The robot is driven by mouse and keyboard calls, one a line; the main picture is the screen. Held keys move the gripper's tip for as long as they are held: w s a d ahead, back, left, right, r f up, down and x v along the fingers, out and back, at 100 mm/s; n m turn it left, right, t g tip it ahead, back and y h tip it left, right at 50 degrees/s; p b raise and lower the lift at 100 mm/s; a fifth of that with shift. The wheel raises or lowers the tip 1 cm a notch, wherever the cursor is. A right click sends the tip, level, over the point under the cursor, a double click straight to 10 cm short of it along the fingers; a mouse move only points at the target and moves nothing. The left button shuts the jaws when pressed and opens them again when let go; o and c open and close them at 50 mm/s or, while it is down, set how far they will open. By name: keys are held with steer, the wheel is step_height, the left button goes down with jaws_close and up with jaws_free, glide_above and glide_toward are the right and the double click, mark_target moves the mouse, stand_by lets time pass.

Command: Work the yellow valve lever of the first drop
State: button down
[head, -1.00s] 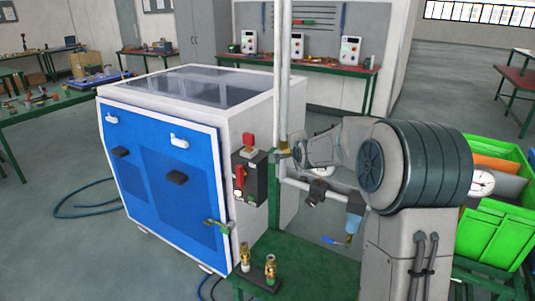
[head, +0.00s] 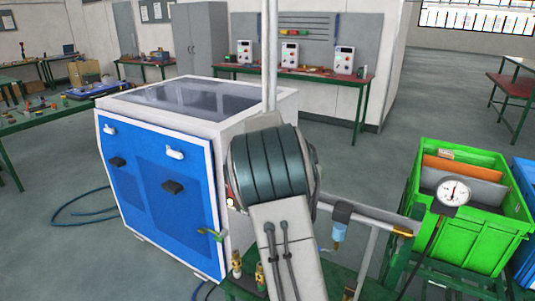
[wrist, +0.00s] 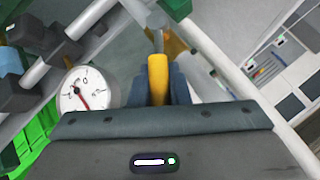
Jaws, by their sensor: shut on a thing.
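The yellow valve lever (wrist: 158,80) stands between the fingers of my gripper (wrist: 157,86) in the wrist view. The dark fingers are shut on it from both sides. A grey metal part meets the lever's far end. In the head view my own arm hides the gripper and the lever. The upright pipe of the drop (head: 269,60) rises behind my arm there.
A horizontal pipe (head: 375,218) with a blue-bowled filter (head: 339,232) runs right of my arm. A dial gauge (head: 453,192) stands before a green crate (head: 455,245). The blue-fronted machine (head: 150,185) stands left. Open floor lies behind the crates.

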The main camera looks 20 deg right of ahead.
steer(key=shift+w+a+r, duration=0.1)
steer(key=shift+w+r, duration=0.05)
stand_by(0.5)
steer(key=c, duration=1.4)
jaws_free()
steer(key=shift+o, duration=0.2)
